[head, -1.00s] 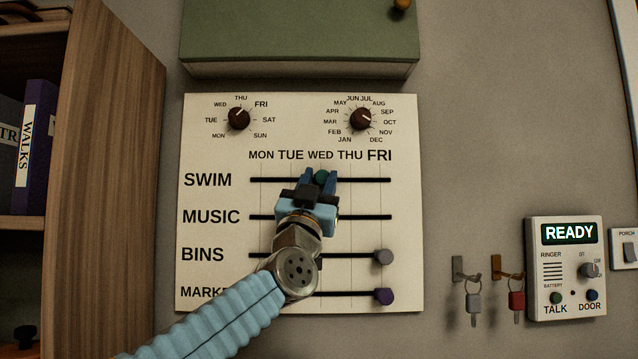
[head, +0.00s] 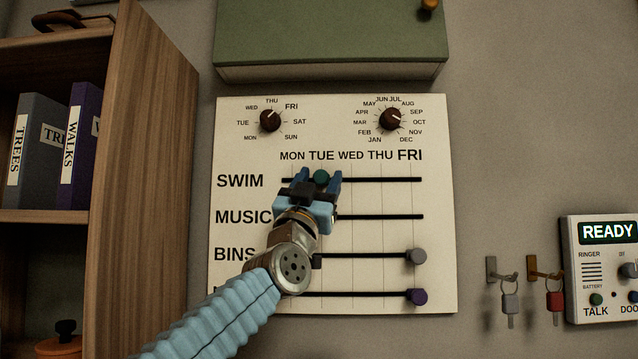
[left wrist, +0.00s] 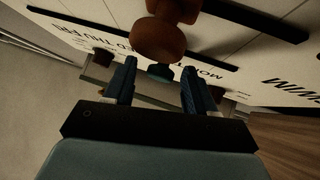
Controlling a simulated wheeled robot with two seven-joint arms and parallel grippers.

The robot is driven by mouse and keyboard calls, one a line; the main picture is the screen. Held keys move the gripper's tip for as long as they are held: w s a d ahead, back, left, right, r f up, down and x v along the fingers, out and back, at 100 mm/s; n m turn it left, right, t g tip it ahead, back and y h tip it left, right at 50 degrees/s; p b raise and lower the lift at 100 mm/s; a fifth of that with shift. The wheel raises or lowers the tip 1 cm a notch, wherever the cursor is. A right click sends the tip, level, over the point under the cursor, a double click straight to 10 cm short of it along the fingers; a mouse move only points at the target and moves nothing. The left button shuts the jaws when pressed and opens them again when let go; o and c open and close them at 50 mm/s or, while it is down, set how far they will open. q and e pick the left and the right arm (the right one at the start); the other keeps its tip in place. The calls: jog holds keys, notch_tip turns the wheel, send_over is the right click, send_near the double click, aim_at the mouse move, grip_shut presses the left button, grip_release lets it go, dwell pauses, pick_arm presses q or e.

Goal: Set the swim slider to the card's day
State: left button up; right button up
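The swim slider's green knob (head: 321,178) sits on the top track of the white panel (head: 440,190), under TUE. My left gripper (head: 320,175) has its blue fingers on either side of this knob. In the left wrist view the teal knob (left wrist: 160,72) shows between the fingers, with visible gaps, so the gripper looks open around it. I cannot tell whether one finger touches it. A brown knob (left wrist: 158,42), probably the music slider's, is large in the left wrist view; my gripper hides it in the head view. I see no card. My right gripper is out of view.
The grey bins knob (head: 417,256) and purple market knob (head: 417,297) are at FRI. Two dials (head: 270,120) sit above. A green cabinet (head: 330,35) overhangs the panel. Shelves stand left; keys (head: 510,303) and an intercom (head: 590,255) are right.

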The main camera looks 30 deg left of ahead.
pick_arm(q)
jog(key=shift+s+f+b, duration=0.2)
jog(key=shift+f+b, duration=0.1)
jog(key=shift+f, duration=0.05)
jog(key=b+v, duration=0.5)
jog(key=v, duration=0.8)
jog(key=shift+b, duration=0.4)
